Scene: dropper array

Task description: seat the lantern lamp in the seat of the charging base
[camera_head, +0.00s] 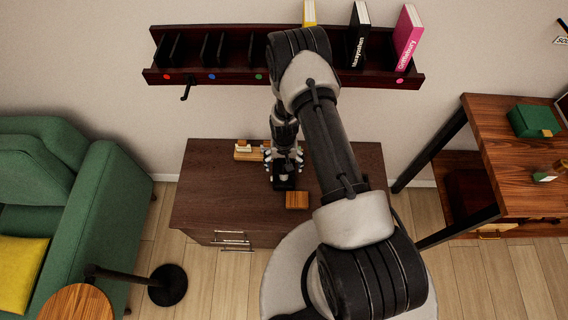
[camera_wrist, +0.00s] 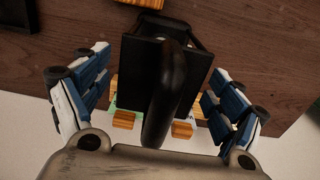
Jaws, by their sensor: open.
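The lantern lamp is a black box-like frame with a thick curved black handle; in the wrist view the lamp (camera_wrist: 143,65) stands between my fingers. My gripper (camera_wrist: 158,110) is open, one blue-and-white finger on either side of the lamp, with gaps visible between. In the head view my gripper (camera_head: 284,158) points down over the cabinet top, and the dark lamp (camera_head: 284,183) shows under it, partly hidden. I cannot pick out the charging base or its seat with certainty.
A wooden block (camera_head: 297,200) lies just in front of the lamp on the brown cabinet (camera_head: 215,195). A small wooden holder with pale items (camera_head: 246,150) stands at the back. A wall shelf with books (camera_head: 280,78) hangs behind. The cabinet's left part is clear.

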